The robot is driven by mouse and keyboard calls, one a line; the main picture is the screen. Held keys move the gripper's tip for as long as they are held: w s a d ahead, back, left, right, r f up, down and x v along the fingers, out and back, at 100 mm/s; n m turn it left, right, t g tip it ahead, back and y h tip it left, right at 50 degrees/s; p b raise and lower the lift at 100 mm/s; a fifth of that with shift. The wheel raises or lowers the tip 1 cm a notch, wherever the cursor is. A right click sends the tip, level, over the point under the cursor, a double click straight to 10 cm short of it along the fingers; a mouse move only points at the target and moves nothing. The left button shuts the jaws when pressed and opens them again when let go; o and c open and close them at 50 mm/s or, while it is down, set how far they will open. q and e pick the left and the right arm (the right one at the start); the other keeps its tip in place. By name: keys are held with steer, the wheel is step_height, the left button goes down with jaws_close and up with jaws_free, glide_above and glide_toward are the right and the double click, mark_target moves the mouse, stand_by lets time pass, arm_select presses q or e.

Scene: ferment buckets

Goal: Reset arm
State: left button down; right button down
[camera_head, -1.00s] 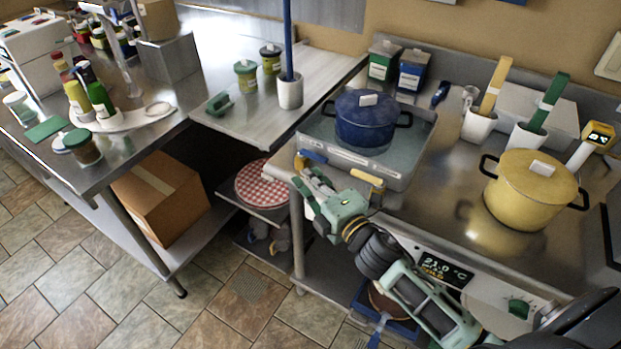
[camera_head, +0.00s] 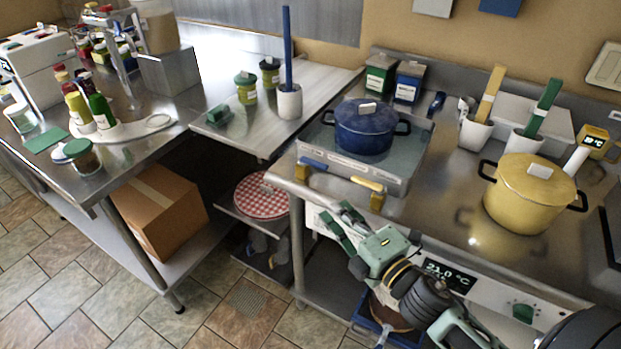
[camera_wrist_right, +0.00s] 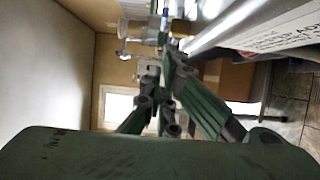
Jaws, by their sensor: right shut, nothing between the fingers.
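My right gripper (camera_head: 338,221) is green and grey and hangs in front of the stove counter's front edge, below the grey water tray (camera_head: 352,176). It is shut and empty. In the right wrist view its fingers (camera_wrist_right: 162,88) show in the middle, with the counter side at upper right. My right arm reaches in from the lower right. My left gripper is not in view.
A blue pot (camera_head: 365,128) stands in the tray. A yellow pot (camera_head: 528,195) stands to the right on the counter (camera_head: 450,195). The control panel (camera_head: 490,290) is beside my right arm. A red-checked lid (camera_head: 262,196) lies on a lower shelf.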

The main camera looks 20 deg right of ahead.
steer(key=s+d+f+m+g+h, duration=0.3)
steer(key=s+f+m+g+h, duration=0.3)
steer(key=f+m, duration=0.45)
steer(key=s+a+f+m+g+y, duration=0.1)
steer(key=s+a+f+m+g, duration=0.25)
steer(key=s, duration=0.45)
steer(key=s+a+f+m+g+y, duration=0.1)
steer(key=s+a+f+m+g, duration=0.3)
steer(key=s, duration=0.4)
step_height(320, 180, down, 24)
steer(key=s+g, duration=0.2)
steer(key=s+d+f, duration=0.1)
steer(key=s+f, duration=0.7)
steer(key=s+d+f+g, duration=0.1)
steer(key=s+d+f, duration=0.1)
steer(key=s+f, duration=0.6)
steer(key=shift+s+d, duration=0.2)
steer(key=shift+d, duration=0.1)
